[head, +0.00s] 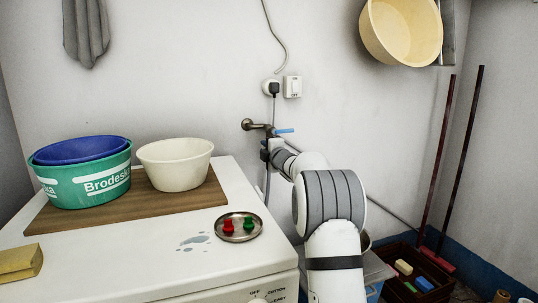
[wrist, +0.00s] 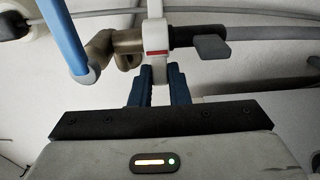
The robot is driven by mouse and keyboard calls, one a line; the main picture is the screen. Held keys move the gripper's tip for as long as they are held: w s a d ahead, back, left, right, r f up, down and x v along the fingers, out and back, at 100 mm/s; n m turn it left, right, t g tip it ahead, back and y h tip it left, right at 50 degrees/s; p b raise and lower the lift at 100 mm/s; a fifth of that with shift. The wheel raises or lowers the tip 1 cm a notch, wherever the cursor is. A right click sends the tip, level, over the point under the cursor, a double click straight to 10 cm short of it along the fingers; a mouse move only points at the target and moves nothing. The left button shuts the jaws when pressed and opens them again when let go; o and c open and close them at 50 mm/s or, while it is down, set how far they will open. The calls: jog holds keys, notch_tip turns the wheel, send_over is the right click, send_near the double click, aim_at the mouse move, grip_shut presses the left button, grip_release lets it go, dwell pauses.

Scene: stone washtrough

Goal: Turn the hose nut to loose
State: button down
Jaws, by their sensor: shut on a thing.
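The brass tap (head: 256,125) sticks out of the back wall, with its blue lever (head: 285,130) at the side; the lever is large in the wrist view (wrist: 63,38). The hose nut (wrist: 156,36) is a pale piece with a red mark, around the fitting between tap and grey hose (wrist: 268,32). My gripper (wrist: 160,72) has its blue fingers shut on the pale lower part of the nut. A grey tab (wrist: 212,46) sits to the right of the nut. In the head view my arm and gripper (head: 267,148) hide most of the nut.
A white machine (head: 120,270) at left carries a wooden board (head: 130,210) with basins and a small dish (head: 258,236) with a red and a green piece. A plug and switch (head: 292,87) are above the tap. Poles and a crate stand at right.

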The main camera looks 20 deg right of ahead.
jog(key=shift+w+a+f+m+h+b, duration=0.15)
jog(key=shift+m+h+b, duration=0.45)
jog(key=shift+b, duration=0.95)
jog(key=shift+w+a+f+m+h+b, duration=0.15)
jog(key=shift+m+h+b, duration=0.15)
jog(key=shift+h+b, duration=0.85)
jog(key=shift+r+b, duration=0.1)
jog(key=shift+b, duration=0.8)
jog(key=shift+a+r+m+h+b, duration=0.1)
jog(key=shift+r+m+h+b, duration=0.15)
jog(key=shift+m+b, duration=0.25)
jog(key=c, duration=1.4)
grip_release()
jog(key=shift+f, duration=0.1)
